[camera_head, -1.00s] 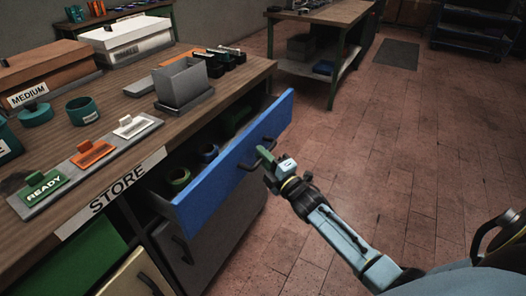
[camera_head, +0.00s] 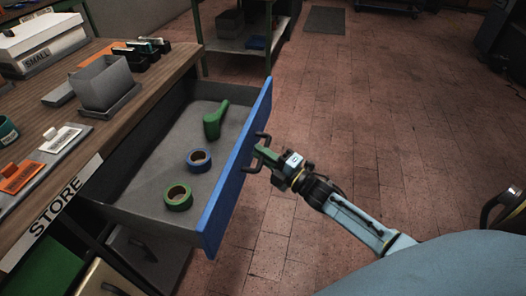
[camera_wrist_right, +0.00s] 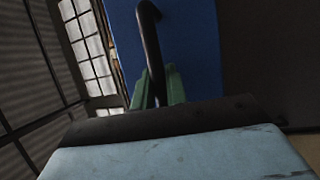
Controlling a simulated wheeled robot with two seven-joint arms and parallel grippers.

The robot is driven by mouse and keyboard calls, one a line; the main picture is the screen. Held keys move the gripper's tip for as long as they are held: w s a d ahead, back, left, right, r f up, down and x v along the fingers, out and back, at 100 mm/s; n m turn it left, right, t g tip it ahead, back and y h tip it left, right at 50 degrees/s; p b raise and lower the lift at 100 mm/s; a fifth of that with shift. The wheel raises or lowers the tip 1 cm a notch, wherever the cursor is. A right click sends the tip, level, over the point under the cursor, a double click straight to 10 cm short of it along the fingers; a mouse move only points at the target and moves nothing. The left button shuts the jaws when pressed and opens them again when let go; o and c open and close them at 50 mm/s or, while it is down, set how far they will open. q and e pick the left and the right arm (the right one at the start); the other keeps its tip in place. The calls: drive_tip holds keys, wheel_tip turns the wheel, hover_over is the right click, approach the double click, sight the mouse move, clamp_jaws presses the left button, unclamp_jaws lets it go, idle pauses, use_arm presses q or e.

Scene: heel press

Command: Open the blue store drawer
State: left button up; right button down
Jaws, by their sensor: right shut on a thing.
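The blue store drawer (camera_head: 238,165) stands well out from the bench under the STORE label (camera_head: 52,212). Its grey inside is in plain view. It holds a green tape roll (camera_head: 178,197), a blue tape roll (camera_head: 198,160) and a green handled object (camera_head: 215,120). My right gripper (camera_head: 262,157) is shut on the dark bar handle (camera_head: 246,166) on the drawer's blue front. In the right wrist view the green fingers (camera_wrist_right: 158,88) are on either side of the handle (camera_wrist_right: 150,40). My left gripper is not in view.
The wooden bench top (camera_head: 130,120) carries a grey open box (camera_head: 103,84), a white SMALL box (camera_head: 42,42) and label cards. Another bench (camera_head: 238,45) stands at the back. The brick floor (camera_head: 380,120) right of the drawer is clear.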

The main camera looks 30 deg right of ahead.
idle(0.3)
drive_tip(key=c, duration=1.4)
unclamp_jaws()
drive_tip(key=shift+s, duration=0.1)
